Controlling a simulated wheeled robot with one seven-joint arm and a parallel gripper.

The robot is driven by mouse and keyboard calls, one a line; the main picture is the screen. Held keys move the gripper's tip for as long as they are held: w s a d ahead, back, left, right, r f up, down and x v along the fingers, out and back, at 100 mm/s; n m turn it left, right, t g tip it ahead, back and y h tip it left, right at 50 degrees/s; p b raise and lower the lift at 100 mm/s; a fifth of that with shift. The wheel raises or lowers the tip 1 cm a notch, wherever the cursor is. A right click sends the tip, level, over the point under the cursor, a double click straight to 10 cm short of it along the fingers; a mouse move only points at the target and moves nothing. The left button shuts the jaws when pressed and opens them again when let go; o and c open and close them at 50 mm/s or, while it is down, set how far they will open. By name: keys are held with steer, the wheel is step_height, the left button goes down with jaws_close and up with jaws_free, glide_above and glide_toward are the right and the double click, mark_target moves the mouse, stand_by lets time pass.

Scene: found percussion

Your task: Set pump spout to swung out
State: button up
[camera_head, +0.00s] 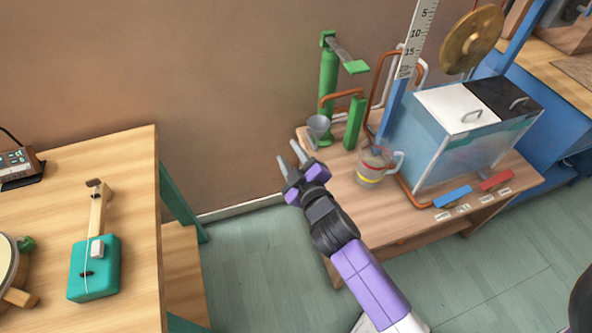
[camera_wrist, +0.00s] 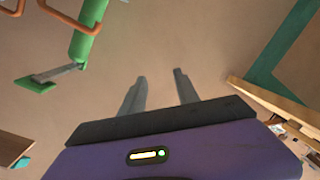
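The green pump (camera_head: 328,85) stands upright at the table's back left corner, against the wall. A copper-coloured bent tube (camera_head: 340,95), which looks like the spout, runs from its body toward a green upright block (camera_head: 354,124); I cannot tell whether they touch. A grey lever with a green pad (camera_head: 356,67) sticks out at the top. The pump body (camera_wrist: 90,25), tube (camera_wrist: 68,20) and pad (camera_wrist: 35,86) show at upper left in the wrist view. My gripper (camera_head: 289,154) is open and empty, left of the pump and apart from it; its fingers (camera_wrist: 160,90) point toward bare wall.
A grey funnel-like cup (camera_head: 318,127) sits by the pump's foot. A banded mug (camera_head: 375,164) and a glass tank (camera_head: 455,150) stand to the right. A second table (camera_head: 130,200) with a teal box instrument (camera_head: 95,268) is at left. Open floor lies between the tables.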

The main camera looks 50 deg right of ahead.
steer(key=shift+t+y, duration=0.4)
steer(key=shift+y, duration=0.3)
steer(key=shift+s+a+r, duration=0.15)
steer(key=shift+s+a, duration=0.75)
steer(key=shift+s+a+r, duration=0.1)
steer(key=shift+s+a, duration=0.8)
steer(key=shift+c, duration=0.5)
